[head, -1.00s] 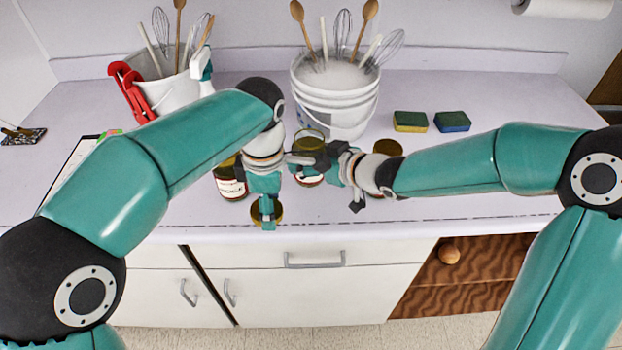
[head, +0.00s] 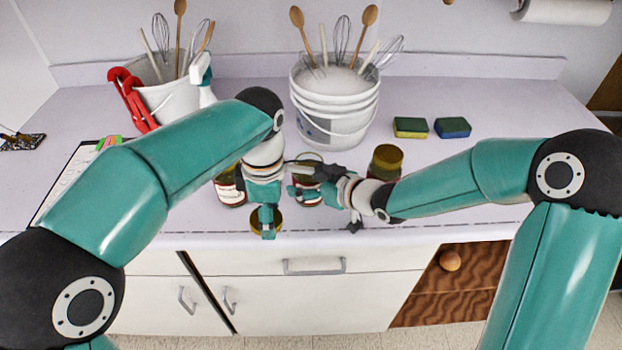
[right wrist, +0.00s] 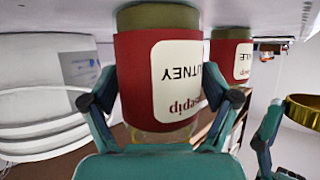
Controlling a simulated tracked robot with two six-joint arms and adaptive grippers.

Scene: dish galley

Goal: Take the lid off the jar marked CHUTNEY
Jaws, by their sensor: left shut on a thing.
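The jar marked CHUTNEY (right wrist: 158,80) has a red and cream label and shows upside down in the right wrist view, with bare glass at its mouth. In the head view this jar (head: 308,198) stands at the middle front, partly hidden by my right gripper (head: 318,180). My right gripper's fingers (right wrist: 160,95) lie on both sides of the jar; whether they press on it is unclear. My left gripper (head: 267,222) is shut on a gold lid (head: 262,214) near the counter's front edge. The lid (right wrist: 304,108) also shows in the right wrist view, apart from the jar.
Another red-labelled jar (head: 230,190) stands left of it, and a gold-lidded jar (head: 386,158) stands right, partly behind my right arm. White buckets (head: 330,125) with utensils stand behind. Two sponges (head: 410,128) lie at back right.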

